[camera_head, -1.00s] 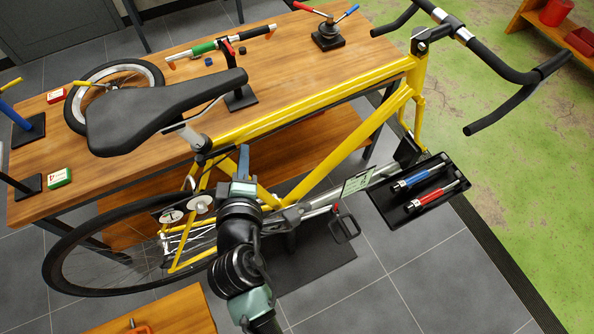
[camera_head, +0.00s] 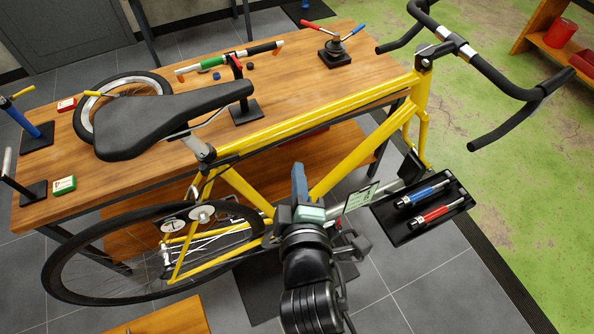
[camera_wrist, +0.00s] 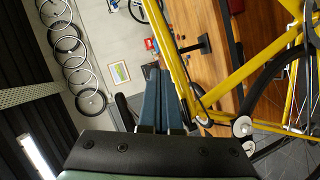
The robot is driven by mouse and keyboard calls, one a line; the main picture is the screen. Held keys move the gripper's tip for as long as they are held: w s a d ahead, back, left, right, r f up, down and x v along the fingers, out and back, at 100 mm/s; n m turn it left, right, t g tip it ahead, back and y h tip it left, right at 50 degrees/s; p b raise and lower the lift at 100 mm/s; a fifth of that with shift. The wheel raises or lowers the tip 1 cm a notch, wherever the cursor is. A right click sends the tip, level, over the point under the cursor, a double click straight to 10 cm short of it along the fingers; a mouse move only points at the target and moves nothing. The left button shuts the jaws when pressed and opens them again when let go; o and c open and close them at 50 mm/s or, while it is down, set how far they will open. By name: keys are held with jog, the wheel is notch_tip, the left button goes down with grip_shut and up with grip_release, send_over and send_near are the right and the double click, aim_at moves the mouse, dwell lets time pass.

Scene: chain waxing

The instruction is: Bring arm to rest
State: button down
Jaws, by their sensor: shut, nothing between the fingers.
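My gripper (camera_head: 299,180) is in front of the yellow bicycle (camera_head: 300,122), below its frame tubes in the head view. Its blue fingers are together with nothing between them. They also show in the wrist view (camera_wrist: 155,95), pointing toward the wall side, with the yellow frame to their right. My arm comes up from the bottom edge of the head view and hides part of the bicycle's lower frame and the stand.
A black tray (camera_head: 432,234) holds a blue tool (camera_head: 424,194) and a red tool (camera_head: 437,213). A wooden workbench (camera_head: 300,70) stands behind the bicycle, with a small wheel, a stand and small boxes.

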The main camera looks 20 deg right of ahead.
jog(key=shift+s+r, duration=0.1)
jog(key=shift+s, duration=0.1)
jog(key=w+a+r+m+t+y+b, duration=0.1)
jog(key=w+a+r+m+t+b, duration=0.15)
jog(key=r, duration=0.55)
jog(key=w+a+r+m+t+b, duration=0.1)
jog(key=w+a+r+m+t, duration=0.15)
jog(key=r, duration=0.55)
jog(key=w+a+r+m+t+y+b, duration=0.1)
jog(key=a+r+m+t+b, duration=0.15)
jog(key=r, duration=0.45)
jog(key=s+a+r+m+t+y+b, duration=0.1)
jog(key=s+a+r+t, duration=0.1)
jog(key=r, duration=0.7)
jog(key=s+a+r+m+t+y+b, duration=0.1)
jog(key=s+a+r+m+t+b, duration=0.1)
jog(key=s+r, duration=0.5)
notch_tip(320, 180, up, 2)
jog(key=shift+a+t+y, duration=0.3)
jog(key=shift+a+t, duration=0.3)
jog(key=shift+t, duration=0.45)
jog(key=shift+f, duration=0.1)
